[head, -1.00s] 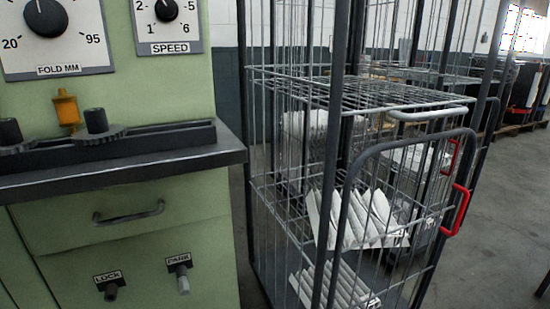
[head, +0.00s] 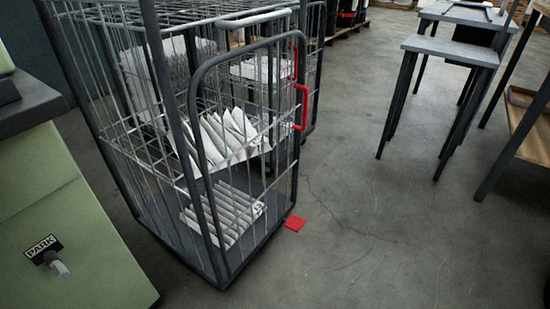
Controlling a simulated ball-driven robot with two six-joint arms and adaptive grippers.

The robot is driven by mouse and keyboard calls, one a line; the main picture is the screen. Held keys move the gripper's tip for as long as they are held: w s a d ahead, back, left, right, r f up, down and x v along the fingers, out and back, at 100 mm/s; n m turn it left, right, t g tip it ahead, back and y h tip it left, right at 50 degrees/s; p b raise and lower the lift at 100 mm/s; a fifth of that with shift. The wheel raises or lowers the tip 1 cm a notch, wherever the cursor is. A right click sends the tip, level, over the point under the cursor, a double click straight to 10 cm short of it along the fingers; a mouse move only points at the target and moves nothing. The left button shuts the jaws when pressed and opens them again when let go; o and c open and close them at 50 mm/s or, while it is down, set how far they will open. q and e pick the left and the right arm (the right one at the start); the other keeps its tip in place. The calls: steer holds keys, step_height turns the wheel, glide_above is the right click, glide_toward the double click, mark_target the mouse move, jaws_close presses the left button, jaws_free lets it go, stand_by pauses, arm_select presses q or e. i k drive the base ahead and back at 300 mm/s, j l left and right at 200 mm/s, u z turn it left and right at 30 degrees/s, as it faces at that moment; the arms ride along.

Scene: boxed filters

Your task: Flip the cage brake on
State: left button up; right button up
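The wire roll cage (head: 204,221) stands left of centre with a dark tubular frame and stacks of white pleated filters on its shelf and base. A flat red pedal-like tab (head: 294,223) sticks out low at the cage's near right corner, close to the floor; it looks like the brake. Whether it is up or down I cannot tell. A red handle (head: 301,107) sits higher on the gate's right side. Neither of my grippers shows in the head view.
A green machine cabinet (head: 75,240) with a PARK lever (head: 58,267) stands at the left. Grey tables (head: 455,48) and a wooden-shelved stand (head: 525,125) are at the right. Bare concrete floor (head: 370,220) lies between them and the cage. A second cage stands behind.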

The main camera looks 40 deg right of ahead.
mark_target(294, 223)
steer(key=z, duration=1.35)
steer(key=i+l, duration=0.3)
steer(key=i+l+u, duration=0.1)
steer(key=i+l, duration=0.25)
steer(key=l, duration=0.15)
steer(key=i+l+u, duration=0.1)
steer(key=i+l, duration=0.2)
steer(key=l, duration=0.1)
